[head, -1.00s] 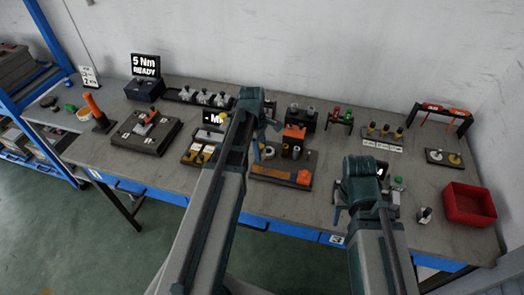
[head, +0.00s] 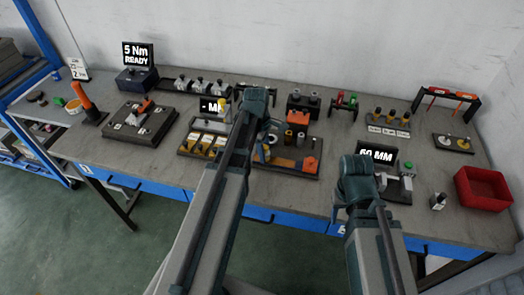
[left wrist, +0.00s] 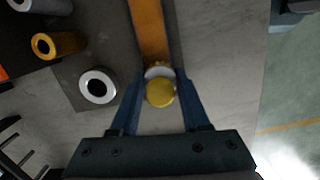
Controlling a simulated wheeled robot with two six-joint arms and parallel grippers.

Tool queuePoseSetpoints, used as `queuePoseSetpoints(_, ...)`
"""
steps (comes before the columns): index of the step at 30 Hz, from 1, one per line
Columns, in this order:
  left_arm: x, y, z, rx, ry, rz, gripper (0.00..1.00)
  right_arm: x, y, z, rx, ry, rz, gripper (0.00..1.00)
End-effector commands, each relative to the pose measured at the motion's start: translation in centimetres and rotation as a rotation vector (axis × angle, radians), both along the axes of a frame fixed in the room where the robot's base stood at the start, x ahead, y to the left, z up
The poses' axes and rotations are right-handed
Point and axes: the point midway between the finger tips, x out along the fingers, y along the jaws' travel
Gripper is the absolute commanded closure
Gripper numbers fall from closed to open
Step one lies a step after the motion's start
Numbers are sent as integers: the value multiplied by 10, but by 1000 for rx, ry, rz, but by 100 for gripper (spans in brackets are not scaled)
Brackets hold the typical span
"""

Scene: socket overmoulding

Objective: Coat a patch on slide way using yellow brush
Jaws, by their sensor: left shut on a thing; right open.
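In the left wrist view, my left gripper (left wrist: 158,118) is shut on a yellow round-ended piece (left wrist: 160,92) with a pale collar, which looks like the yellow brush seen end-on. Its far end is hidden. An orange bar (left wrist: 150,28) runs away from it; I cannot tell whether they touch, or whether the bar is the slide way. In the head view, the orange bar (head: 288,163) lies along the front of a dark board (head: 287,172), and my left gripper (head: 262,150) is at its left end. My right gripper (head: 345,212) is open near the table's front edge, partly hidden by its arm.
Cylinders stand behind the bar, including a pale-ringed one (left wrist: 98,87) and a yellow one (left wrist: 55,45) close to my left fingers. A "60 MM" station (head: 378,154) stands beside my right gripper. A red bin (head: 483,190) sits at the right. Bare tabletop lies at the front left.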

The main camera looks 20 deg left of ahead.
Motion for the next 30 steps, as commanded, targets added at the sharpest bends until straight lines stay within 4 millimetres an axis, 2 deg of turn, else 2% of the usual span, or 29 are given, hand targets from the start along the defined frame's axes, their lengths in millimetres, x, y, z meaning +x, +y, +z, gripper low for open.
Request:
queuePoseSetpoints(19, 2, -30, 2, 3, 0, 16, 100, 0, 0, 2, 0, 0, 0, 50)
queuePoseSetpoints(30, 0, -10, 2, 5, 0, 8, 100, 0, 0, 2, 0, 0, 0, 50)
